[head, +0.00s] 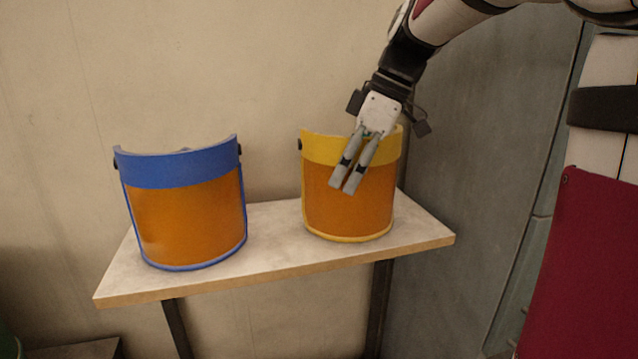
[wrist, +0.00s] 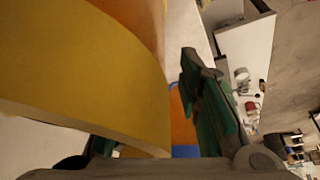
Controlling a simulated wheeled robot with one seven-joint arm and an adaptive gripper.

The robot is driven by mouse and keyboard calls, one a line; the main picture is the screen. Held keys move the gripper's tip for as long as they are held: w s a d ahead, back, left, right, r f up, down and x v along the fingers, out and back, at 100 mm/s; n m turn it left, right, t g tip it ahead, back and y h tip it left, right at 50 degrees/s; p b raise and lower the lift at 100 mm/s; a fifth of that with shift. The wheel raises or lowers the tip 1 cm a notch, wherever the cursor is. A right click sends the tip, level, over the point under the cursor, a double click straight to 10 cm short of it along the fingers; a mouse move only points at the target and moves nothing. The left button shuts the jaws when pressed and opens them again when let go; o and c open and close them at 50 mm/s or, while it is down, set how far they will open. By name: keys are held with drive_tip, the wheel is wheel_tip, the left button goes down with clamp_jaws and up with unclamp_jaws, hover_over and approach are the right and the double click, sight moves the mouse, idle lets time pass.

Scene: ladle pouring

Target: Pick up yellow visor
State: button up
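The yellow visor (head: 320,148) has a yellow band, an orange shield and a yellow lower rim, and stands upright on the right part of a small table. My gripper (head: 348,189) reaches down over its right side, with both fingers overlapping the front of the visor in the head view. A gap shows between the fingers. In the wrist view, the yellow band (wrist: 70,70) fills the left side and hides most of one finger. The other finger (wrist: 208,105) is clear to its right. I cannot tell whether the fingers touch the visor.
A blue visor (head: 180,170) with an orange shield stands on the left of the table (head: 275,250). A beige wall is close behind. A grey panel (head: 470,180) rises to the right of the table. Bare tabletop lies between the two visors.

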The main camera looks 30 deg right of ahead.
clamp_jaws()
drive_tip(key=shift+r, duration=0.2)
